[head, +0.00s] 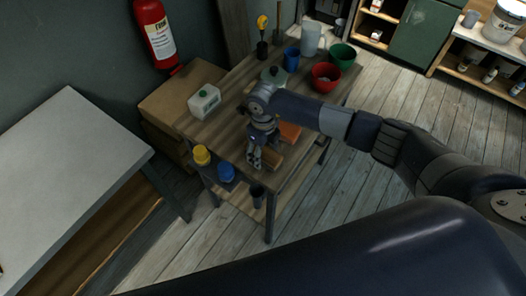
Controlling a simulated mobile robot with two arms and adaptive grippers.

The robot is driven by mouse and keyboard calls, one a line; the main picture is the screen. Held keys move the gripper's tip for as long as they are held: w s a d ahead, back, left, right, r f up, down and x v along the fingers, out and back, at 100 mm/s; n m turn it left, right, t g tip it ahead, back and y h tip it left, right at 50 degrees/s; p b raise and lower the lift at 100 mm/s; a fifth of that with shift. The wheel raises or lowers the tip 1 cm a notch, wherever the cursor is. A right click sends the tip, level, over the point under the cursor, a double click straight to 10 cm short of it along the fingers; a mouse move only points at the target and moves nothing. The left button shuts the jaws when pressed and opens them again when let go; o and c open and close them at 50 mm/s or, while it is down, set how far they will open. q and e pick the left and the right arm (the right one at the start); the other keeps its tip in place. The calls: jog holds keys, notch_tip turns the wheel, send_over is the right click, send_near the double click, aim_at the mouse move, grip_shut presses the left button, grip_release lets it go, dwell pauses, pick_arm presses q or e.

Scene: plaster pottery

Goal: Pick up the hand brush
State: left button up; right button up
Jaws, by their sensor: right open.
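My right gripper (263,165) points down over the front part of the wooden cart top (228,138), with its fingers apart. A light-brown piece (273,155) shows right beside the fingers; it may be the hand brush, but the gripper partly hides it and I cannot tell for sure. I cannot tell whether the fingers touch it. An orange-brown block (290,132) lies just behind it, partly covered by my right arm. My left gripper is not in view.
On the cart stand a white jug (205,101), a red bowl (325,77), a green bowl (342,55), a blue cup (291,59) and a clear pitcher (311,40). Yellow (201,155) and blue (226,172) containers sit at its left side. A grey table (65,170) stands left.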

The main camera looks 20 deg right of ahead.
jog(key=c, duration=1.2)
jog(key=shift+r, duration=0.1)
jog(key=shift+r+b, duration=0.6)
jog(key=shift+r, duration=0.15)
jog(key=shift+w+r+b, duration=0.1)
jog(key=shift+r+b, duration=0.4)
jog(key=shift+r, duration=0.2)
jog(key=s+a+r+b, duration=0.2)
jog(key=s+a+b, duration=0.3)
jog(key=s, duration=0.9)
jog(key=shift+a, duration=1.55)
